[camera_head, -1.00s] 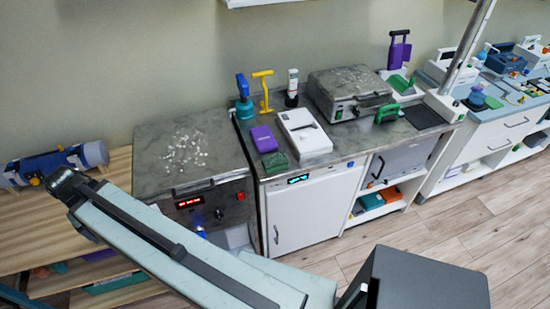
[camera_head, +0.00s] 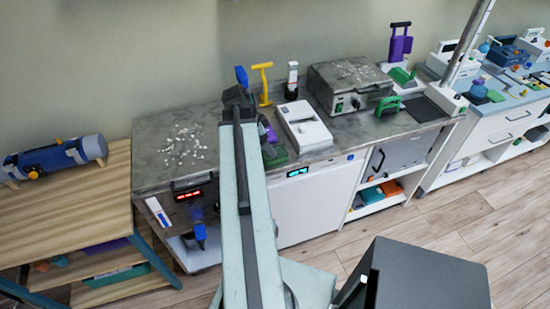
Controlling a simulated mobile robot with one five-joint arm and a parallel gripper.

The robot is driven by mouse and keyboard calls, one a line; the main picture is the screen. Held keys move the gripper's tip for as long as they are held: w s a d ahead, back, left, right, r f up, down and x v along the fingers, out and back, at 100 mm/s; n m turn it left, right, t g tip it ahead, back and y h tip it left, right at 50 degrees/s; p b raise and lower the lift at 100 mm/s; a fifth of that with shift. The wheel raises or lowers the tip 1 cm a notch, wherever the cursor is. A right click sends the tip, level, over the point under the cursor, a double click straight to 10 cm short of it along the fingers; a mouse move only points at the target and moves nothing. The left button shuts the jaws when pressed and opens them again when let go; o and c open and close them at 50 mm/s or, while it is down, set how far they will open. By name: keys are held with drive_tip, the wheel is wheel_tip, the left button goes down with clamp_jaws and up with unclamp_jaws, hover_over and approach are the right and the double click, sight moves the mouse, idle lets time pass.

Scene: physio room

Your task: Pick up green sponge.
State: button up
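The green sponge (camera_head: 278,158) appears to be the dark green block at the front edge of the grey counter, just right of my arm. My arm covers part of its left side. A purple block (camera_head: 270,134) lies just behind it, also partly covered. My gripper (camera_head: 237,103) is at the far end of my raised arm, above the counter and up and left of the green block in the picture. It looks dark and small, and its fingers cannot be made out. I see nothing held in it.
A white box-like device (camera_head: 303,124) stands right of the green block. A yellow-handled tool (camera_head: 264,84), a blue-topped tool (camera_head: 241,77) and a dark-and-white bottle (camera_head: 292,82) stand behind. A metal heater box (camera_head: 350,88) is farther right. The left counter top (camera_head: 160,172) has scattered white bits.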

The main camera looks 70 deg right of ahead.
drive_tip(key=b+x, duration=0.2)
drive_tip(key=x, duration=0.1)
drive_tip(key=b+x, duration=0.3)
drive_tip(key=shift+d+f, duration=0.25)
drive_tip(key=shift+d, duration=0.05)
drive_tip(key=shift+r, duration=0.2)
drive_tip(key=shift+f, duration=0.3)
drive_tip(key=c, duration=1.4)
